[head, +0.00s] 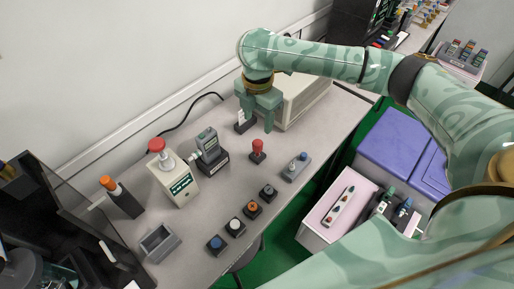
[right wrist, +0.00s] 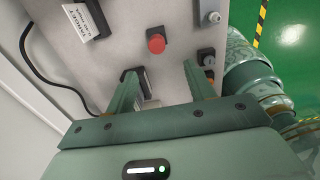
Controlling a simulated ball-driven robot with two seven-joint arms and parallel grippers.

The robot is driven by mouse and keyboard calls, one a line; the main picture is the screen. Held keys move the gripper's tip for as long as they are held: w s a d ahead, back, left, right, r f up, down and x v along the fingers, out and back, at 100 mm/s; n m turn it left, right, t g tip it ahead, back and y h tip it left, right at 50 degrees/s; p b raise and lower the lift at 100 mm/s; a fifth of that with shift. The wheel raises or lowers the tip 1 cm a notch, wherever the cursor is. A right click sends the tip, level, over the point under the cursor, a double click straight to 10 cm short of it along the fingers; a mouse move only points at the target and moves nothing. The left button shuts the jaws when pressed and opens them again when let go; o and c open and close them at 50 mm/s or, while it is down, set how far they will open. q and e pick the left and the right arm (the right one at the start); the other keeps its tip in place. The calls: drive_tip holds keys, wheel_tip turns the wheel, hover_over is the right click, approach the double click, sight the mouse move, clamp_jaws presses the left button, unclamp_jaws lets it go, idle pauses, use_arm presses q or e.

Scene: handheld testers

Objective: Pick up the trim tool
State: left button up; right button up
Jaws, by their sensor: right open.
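No object is clearly marked as the trim tool, and I cannot tell for sure which one it is. A small white piece in a dark stand (head: 241,124) is at the back of the bench, beside my right gripper (head: 258,118). In the right wrist view, this dark stand (right wrist: 143,82) shows close to the left finger, partly hidden by it. My right gripper (right wrist: 160,72) points down, open, with nothing held between its fingers. A red-topped piece (head: 257,147) stands on the bench in front of it. My left gripper is not in view.
A beige instrument box (head: 305,95) stands right behind the gripper. A grey handheld tester (head: 209,150), a red-knobbed box (head: 172,180) and an orange-capped tool (head: 118,196) stand left. Several small knobs line the front edge. A grey tray (head: 158,243) sits front left.

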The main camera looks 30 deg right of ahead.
sight(258, 142)
wheel_tip(258, 142, down, 8)
drive_tip(key=b, duration=0.3)
drive_tip(key=shift+f, duration=0.1)
drive_tip(key=f+b, duration=0.2)
drive_tip(key=f, duration=0.1)
drive_tip(key=f+b, duration=0.2)
drive_tip(key=shift+w+d+f, duration=0.15)
drive_tip(key=shift+w+f, duration=0.05)
drive_tip(key=shift+w, duration=0.15)
drive_tip(key=shift+r, duration=0.15)
drive_tip(key=shift+c, duration=0.9)
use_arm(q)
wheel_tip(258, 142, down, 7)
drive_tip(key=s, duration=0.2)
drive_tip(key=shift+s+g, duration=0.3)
use_arm(e)
drive_tip(key=c, duration=0.9)
